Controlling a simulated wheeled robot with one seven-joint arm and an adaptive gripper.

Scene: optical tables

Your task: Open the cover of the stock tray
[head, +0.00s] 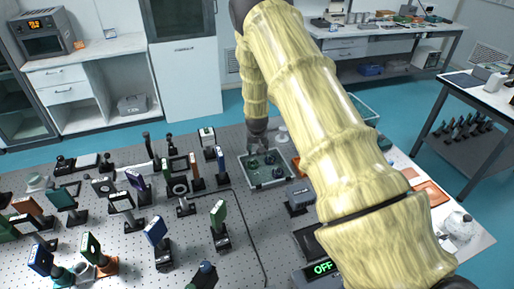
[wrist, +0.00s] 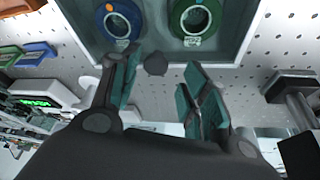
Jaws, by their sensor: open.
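In the wrist view the tray (wrist: 232,48) fills the top, showing a blue ring piece (wrist: 118,20) and a green ring piece (wrist: 195,18). I cannot clearly make out a separate cover; it may be see-through. A small dark round knob (wrist: 155,64) shows at the tray's near edge, between my fingertips. My gripper (wrist: 161,72) is open, with teal pads spread either side of the knob. In the head view my gripper (head: 257,146) is over the tray's far side.
Optical mounts, including a green-plated one (head: 218,214), crowd the table left of the tray.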

